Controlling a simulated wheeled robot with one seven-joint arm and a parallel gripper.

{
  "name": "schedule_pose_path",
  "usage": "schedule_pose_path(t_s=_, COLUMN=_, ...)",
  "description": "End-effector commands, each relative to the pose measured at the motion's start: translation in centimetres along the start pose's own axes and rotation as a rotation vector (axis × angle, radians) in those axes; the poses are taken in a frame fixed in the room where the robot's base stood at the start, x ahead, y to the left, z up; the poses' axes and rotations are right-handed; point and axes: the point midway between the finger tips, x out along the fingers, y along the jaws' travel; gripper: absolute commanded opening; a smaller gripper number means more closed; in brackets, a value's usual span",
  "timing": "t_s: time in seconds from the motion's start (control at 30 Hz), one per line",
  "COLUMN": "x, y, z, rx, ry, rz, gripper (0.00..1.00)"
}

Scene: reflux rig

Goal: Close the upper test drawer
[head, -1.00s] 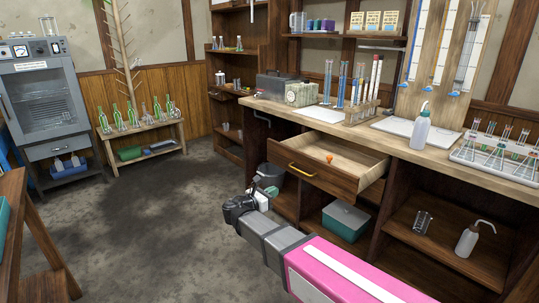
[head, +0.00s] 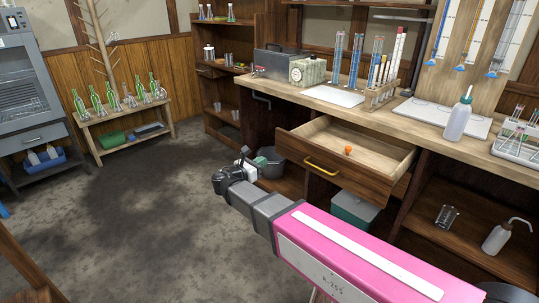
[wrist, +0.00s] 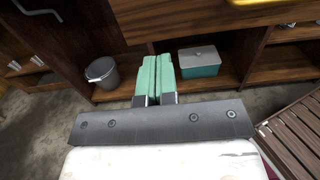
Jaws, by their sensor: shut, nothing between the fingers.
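The upper drawer (head: 330,172) under the workbench is pulled open, with a wooden front and a yellow bar handle (head: 322,166). A small orange ball (head: 347,150) lies inside it. My gripper (head: 246,166) is in front of the bench, left of the drawer front and apart from it. In the wrist view its mint-green fingers (wrist: 156,75) are together with nothing between them. A piece of the yellow handle (wrist: 262,2) shows at the top right edge of the wrist view; most of the drawer is outside that view.
A grey bucket (wrist: 102,73) and a teal box with a grey lid (wrist: 199,62) stand on the low shelf. A slatted brown surface (wrist: 290,135) is at right in the wrist view. The floor at left is open.

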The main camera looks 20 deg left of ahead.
Motion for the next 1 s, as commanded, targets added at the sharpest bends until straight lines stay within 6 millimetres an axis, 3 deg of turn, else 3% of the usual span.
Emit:
schedule_pose_path(t_s=0.6, x=10.7, y=0.1, z=0.0, rx=0.000, ry=0.000, rz=-0.001, gripper=0.00)
schedule_pose_path(t_s=0.8, x=12.7, y=0.1, z=0.0, rx=0.000, ry=0.000, rz=0.000, gripper=0.00)
schedule_pose_path(t_s=1.0, x=13.2, y=0.0, z=0.0, rx=0.000, ry=0.000, rz=0.001, gripper=0.00)
